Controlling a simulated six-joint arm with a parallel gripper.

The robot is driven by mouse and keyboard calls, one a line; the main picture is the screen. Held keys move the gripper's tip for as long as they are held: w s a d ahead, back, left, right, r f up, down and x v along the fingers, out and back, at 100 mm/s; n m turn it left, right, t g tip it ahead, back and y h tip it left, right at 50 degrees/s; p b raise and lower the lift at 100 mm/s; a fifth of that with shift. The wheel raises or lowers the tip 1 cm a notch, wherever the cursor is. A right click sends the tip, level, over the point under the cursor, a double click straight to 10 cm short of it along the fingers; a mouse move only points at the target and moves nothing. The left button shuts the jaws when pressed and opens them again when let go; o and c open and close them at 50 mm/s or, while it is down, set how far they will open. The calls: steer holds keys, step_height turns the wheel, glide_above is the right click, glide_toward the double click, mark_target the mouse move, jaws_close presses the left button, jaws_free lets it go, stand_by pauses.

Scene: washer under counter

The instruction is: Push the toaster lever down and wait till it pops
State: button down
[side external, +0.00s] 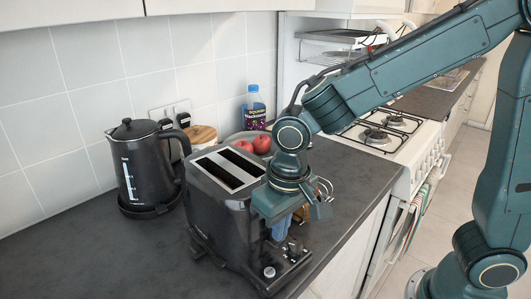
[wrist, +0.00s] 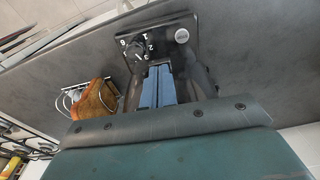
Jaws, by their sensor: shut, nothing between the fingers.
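The black toaster (side external: 212,216) stands on the counter with its two top slots facing up. I see no bread sticking out of the slots. My gripper (side external: 281,232) is at the toaster's control end, pointing down, with its blue fingers shut and empty. In the wrist view the shut fingers (wrist: 157,70) lie over the control end, close to the numbered dial (wrist: 134,50). A round silver button (wrist: 182,35) is beside the dial. The lever is hidden or too small to make out, so I cannot tell its height or whether the fingers touch it.
A black kettle (side external: 141,165) stands left of the toaster. Behind are a plate with red apples (side external: 262,144), a bottle (side external: 254,108) and a wooden-lidded jar (side external: 200,135). A wire rack with bread (wrist: 93,103) is close beside my gripper. The front-left counter (side external: 100,255) is clear.

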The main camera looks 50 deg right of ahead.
steer(key=shift+s+a+r, duration=0.1)
steer(key=shift+s+r, duration=0.2)
steer(key=shift+s, duration=0.45)
steer(key=shift+s+a+r, duration=0.1)
steer(key=shift+s+r, duration=0.2)
steer(key=shift+s, duration=0.45)
steer(key=shift+r, duration=0.1)
step_height(320, 180, up, 14)
steer(key=s, duration=0.1)
steer(key=shift+s+f, duration=0.15)
steer(key=shift+f, duration=0.1)
steer(key=s+d+f+t, duration=0.2)
steer(key=s+d, duration=0.2)
steer(key=d, duration=0.3)
steer(key=s+d+f+n+t, duration=0.1)
steer(key=s+d, duration=0.3)
steer(key=d, duration=0.4)
steer(key=shift+s+d+f+t, duration=0.2)
steer(key=shift+d+f+t, duration=0.05)
steer(key=shift+f+t, duration=0.4)
